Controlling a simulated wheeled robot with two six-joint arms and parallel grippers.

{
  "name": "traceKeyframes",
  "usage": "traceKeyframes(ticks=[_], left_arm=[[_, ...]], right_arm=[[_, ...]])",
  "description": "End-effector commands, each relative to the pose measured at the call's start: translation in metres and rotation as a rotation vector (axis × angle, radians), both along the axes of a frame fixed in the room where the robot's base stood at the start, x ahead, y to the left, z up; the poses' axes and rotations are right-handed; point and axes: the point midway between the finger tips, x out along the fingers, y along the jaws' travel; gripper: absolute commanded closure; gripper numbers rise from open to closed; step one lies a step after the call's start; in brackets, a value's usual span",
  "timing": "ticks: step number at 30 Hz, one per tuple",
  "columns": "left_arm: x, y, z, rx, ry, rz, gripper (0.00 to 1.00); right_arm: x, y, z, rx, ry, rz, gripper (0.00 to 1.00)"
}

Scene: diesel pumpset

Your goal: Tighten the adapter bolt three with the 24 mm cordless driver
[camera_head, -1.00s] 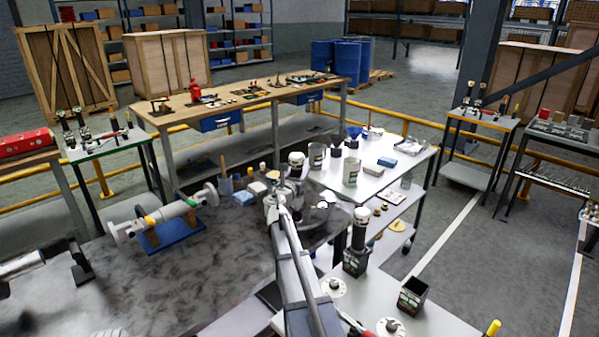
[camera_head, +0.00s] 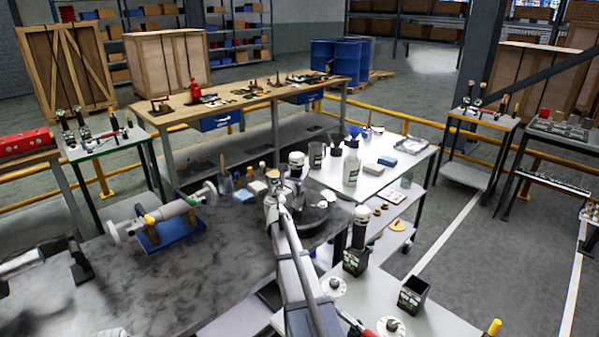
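One of my arms, seemingly the right, comes in from the bottom centre and reaches over the grey bench (camera_head: 215,265). Its gripper (camera_head: 283,197) is at the bench's right part, beside round metal parts (camera_head: 318,213). The fingers are too small and covered to make out. An upright white-capped dark body (camera_head: 296,162) shows at the arm's far end and resembles a driver; I cannot tell whether it is gripped. A similar white-and-black driver (camera_head: 360,228) stands in a black holder (camera_head: 355,262) at right. Its size marking is unreadable. Adapter bolt three cannot be made out.
An empty black holder (camera_head: 411,296) stands on the near white table (camera_head: 440,322). A shaft assembly on a blue stand (camera_head: 172,236) occupies the bench's left part. A white table (camera_head: 385,178) with bottles and a wooden workbench (camera_head: 245,95) lie beyond.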

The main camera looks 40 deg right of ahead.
Motion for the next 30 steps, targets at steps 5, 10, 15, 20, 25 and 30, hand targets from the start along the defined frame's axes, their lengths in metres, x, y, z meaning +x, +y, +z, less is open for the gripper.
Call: traceKeyframes(ticks=[5,10,15,20,25,30], left_arm=[[0.0,0.0,-0.0007,0.0,0.0,0.0,0.29],[0.0,0.0,-0.0023,0.0,0.0,0.0,0.29],[0.0,0.0,-0.0037,0.0,0.0,0.0,0.29],[0.0,0.0,-0.0037,0.0,0.0,0.0,0.29],[0.0,0.0,-0.0041,0.0,0.0,0.0,0.29],[0.0,0.0,-0.0054,0.0,0.0,0.0,0.29]], right_arm=[[0.0,0.0,-0.0005,-0.001,0.0,0.0,1.0],[-0.0001,-0.0001,-0.0022,-0.001,0.0,0.0,1.0],[-0.0002,-0.0001,-0.0037,-0.001,0.001,0.0,1.0],[-0.0003,-0.0003,-0.0037,-0.001,0.001,-0.001,1.0],[-0.0004,-0.0004,-0.0041,-0.001,0.001,-0.001,1.0],[-0.0002,-0.0001,-0.0055,0.0,0.0,0.0,1.0]])
